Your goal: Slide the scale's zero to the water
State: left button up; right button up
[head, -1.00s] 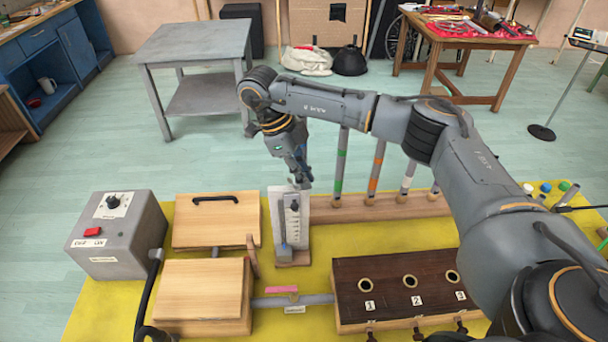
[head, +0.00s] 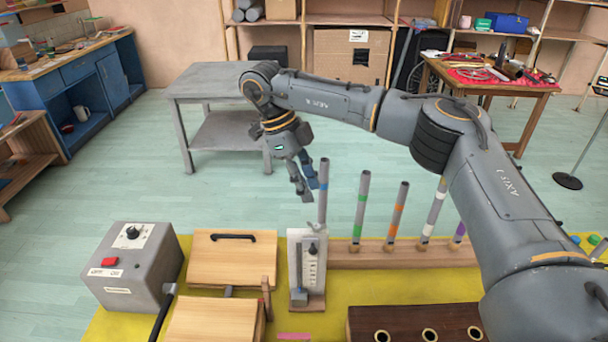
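The upright white scale board (head: 317,270) stands on the yellow mat. It carries a marked strip with a black knob (head: 313,248) near its top. A narrow greyish tube (head: 298,262) runs down its left side to a blue-grey block (head: 298,297). The water level and the zero mark are too small to read. My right gripper (head: 310,192) points down behind and above the board, apart from the knob. Its fingers look empty, but their spacing is unclear. My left gripper is out of view.
A row of coloured-band tubes (head: 398,212) stands on a wooden rail just right of the board. Wooden boxes (head: 231,262) and a grey control box (head: 133,264) are at left. A dark box with holes (head: 410,325) is in front. A grey table (head: 205,95) stands behind.

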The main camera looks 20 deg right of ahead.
aim_at(310, 244)
jog(key=k+j, duration=0.3)
jog(key=k, duration=0.15)
jog(key=k+j, duration=0.3)
jog(key=k, duration=0.15)
jog(key=k+j, duration=0.3)
jog(key=k, duration=0.2)
